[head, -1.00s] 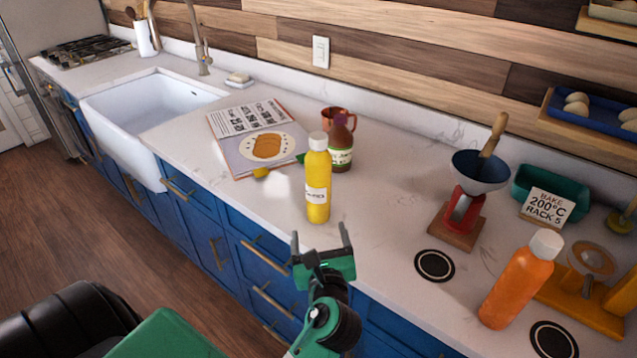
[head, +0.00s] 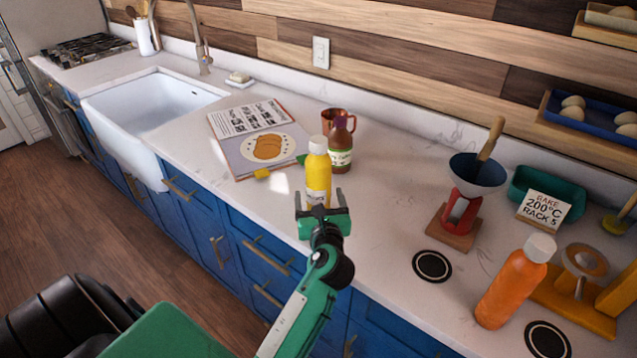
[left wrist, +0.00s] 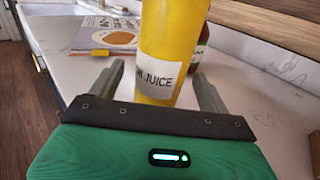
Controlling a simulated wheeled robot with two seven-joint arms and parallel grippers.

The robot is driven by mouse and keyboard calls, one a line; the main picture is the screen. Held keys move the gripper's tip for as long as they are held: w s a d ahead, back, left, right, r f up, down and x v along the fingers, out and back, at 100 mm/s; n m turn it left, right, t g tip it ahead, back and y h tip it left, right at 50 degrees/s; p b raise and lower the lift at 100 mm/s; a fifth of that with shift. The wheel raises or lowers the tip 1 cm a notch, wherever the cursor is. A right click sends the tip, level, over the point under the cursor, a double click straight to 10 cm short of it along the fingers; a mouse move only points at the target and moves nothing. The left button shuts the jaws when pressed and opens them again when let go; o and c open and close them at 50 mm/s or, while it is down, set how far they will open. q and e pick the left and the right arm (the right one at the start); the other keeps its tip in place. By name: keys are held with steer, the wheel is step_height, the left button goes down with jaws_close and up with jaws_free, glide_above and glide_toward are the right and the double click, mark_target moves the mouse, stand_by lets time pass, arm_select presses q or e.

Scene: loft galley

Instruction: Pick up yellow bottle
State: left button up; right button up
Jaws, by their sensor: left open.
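The yellow bottle (head: 318,172) stands upright on the white counter near its front edge. It has a white cap and a white label. In the left wrist view the yellow bottle (left wrist: 170,40) shows close up, with "JUICE" readable on its label. My left gripper (head: 319,197) is open, with one finger on each side of the bottle's lower part as seen in the head view. In the left wrist view the left gripper's fingers (left wrist: 160,82) flank the bottle with a gap on both sides. The lower part of the bottle is hidden by the gripper. My right gripper does not show.
A brown bottle (head: 340,148) and a copper mug (head: 329,121) stand just behind the yellow bottle. An open cookbook (head: 240,155) lies to the left. A red grinder (head: 463,212) and an orange bottle (head: 513,288) stand to the right.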

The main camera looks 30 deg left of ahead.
arm_select(q)
steer(key=x, duration=0.2)
steer(key=shift+w+a, duration=0.2)
steer(key=shift+w, duration=0.1)
steer(key=c, duration=1.3)
steer(key=shift+c, duration=0.4)
steer(key=shift+r, duration=0.15)
